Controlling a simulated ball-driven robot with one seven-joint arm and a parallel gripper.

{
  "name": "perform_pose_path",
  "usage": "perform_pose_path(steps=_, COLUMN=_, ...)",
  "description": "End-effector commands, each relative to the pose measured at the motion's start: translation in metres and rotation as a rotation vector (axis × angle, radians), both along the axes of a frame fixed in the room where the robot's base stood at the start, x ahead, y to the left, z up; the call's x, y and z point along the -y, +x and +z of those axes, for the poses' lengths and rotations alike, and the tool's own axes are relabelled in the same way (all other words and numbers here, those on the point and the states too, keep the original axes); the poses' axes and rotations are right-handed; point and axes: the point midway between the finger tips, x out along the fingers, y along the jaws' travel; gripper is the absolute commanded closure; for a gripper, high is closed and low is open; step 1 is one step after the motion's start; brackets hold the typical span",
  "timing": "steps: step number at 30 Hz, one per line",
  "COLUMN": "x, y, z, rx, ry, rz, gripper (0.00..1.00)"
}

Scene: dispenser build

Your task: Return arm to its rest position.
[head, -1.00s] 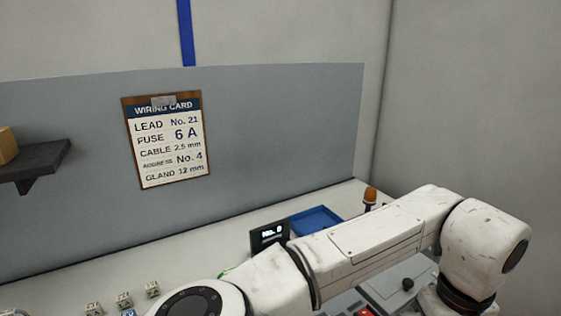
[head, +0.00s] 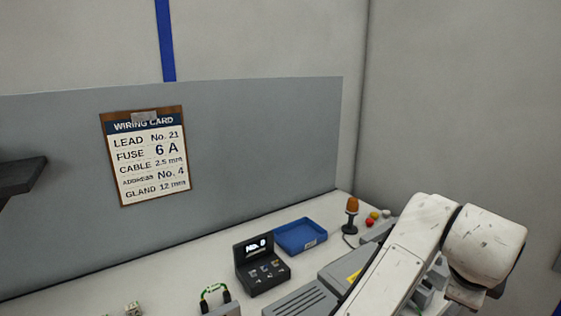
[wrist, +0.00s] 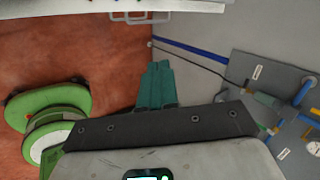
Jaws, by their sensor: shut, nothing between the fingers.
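My arm (head: 400,255) is at the right of the head view, folded over the right part of the white bench. My gripper (wrist: 155,68) shows only in the wrist view. Its teal fingers are together and empty, pointing up the picture from a dark bar. A red-brown floor lies behind them on the left and a grey surface on the right, and they touch nothing that I can see.
A black display unit (head: 262,266), a blue tray (head: 300,236) and an orange beacon (head: 351,214) stand on the bench. A wiring card (head: 146,160) hangs behind. In the wrist view, green reels (wrist: 50,105) stand left and a grey panel with fittings (wrist: 285,85) is right.

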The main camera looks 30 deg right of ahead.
Motion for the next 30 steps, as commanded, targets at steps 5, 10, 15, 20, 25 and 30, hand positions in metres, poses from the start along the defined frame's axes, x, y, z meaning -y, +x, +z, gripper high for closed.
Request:
perform_pose_path(steps=5, x=0.015, y=0.016, z=0.004, rx=-0.189, ry=-0.204, rz=0.351, gripper=1.0)
perform_pose_path(steps=10, x=0.008, y=0.035, z=-0.013, rx=-0.398, ry=-0.336, rz=0.717, gripper=1.0)
perform_pose_path(steps=15, x=-0.015, y=0.046, z=-0.054, rx=-0.619, ry=-0.408, rz=1.111, gripper=1.0)
perform_pose_path(steps=20, x=-0.053, y=0.041, z=-0.112, rx=-0.799, ry=-0.417, rz=1.507, gripper=1.0)
perform_pose_path(steps=25, x=-0.109, y=0.01, z=-0.185, rx=-0.922, ry=-0.362, rz=1.956, gripper=1.0)
perform_pose_path(steps=30, x=-0.172, y=-0.041, z=-0.247, rx=-0.928, ry=-0.272, rz=2.369, gripper=1.0)
